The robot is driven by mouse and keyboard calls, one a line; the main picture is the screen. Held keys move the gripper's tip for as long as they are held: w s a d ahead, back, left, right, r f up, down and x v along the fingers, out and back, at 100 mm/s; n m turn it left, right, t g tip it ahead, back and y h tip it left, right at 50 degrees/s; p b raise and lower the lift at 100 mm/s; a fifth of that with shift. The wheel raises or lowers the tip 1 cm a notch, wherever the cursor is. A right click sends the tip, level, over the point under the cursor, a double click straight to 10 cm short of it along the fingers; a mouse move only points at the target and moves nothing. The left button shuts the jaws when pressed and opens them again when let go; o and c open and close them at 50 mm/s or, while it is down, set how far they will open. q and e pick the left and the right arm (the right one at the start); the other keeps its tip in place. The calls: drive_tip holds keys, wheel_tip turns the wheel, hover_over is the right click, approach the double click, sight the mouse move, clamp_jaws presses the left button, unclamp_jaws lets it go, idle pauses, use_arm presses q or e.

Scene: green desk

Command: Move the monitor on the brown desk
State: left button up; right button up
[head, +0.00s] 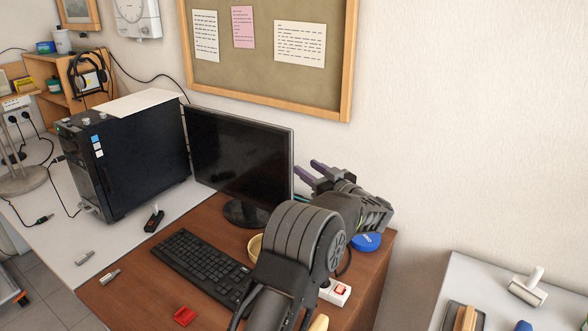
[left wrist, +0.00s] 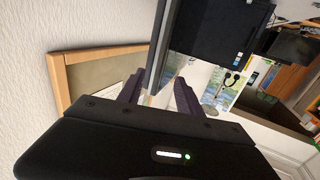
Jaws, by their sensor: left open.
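The black monitor (head: 240,155) stands upright on its round base at the back of the brown desk (head: 205,225), its screen dark. My left gripper (head: 306,172) is just right of the monitor's right edge, at about mid-height of the screen. Its two purple fingers are apart and point left toward that edge. In the left wrist view the monitor (left wrist: 167,40) shows edge-on, its edge lined up between the open fingers (left wrist: 158,90). I cannot tell if they touch it. My left forearm hides part of the desk's right side. My right gripper is not in view.
A black computer tower (head: 130,155) stands on the white desk left of the monitor. A keyboard (head: 200,265) lies in front of it. A blue round object (head: 367,242), a yellow bowl (head: 254,247) and a power strip (head: 338,292) are near my arm. A corkboard (head: 268,85) hangs behind.

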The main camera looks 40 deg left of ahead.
sight(289, 155)
use_arm(q)
drive_tip(key=shift+f, duration=0.1)
idle(0.3)
drive_tip(key=p+x, duration=0.2)
drive_tip(key=x, duration=0.5)
drive_tip(key=shift+w+a, duration=0.2)
drive_tip(key=shift+a, duration=0.2)
drive_tip(key=shift+c, duration=0.3)
clamp_jaws()
drive_tip(key=shift+s, duration=0.1)
idle(0.7)
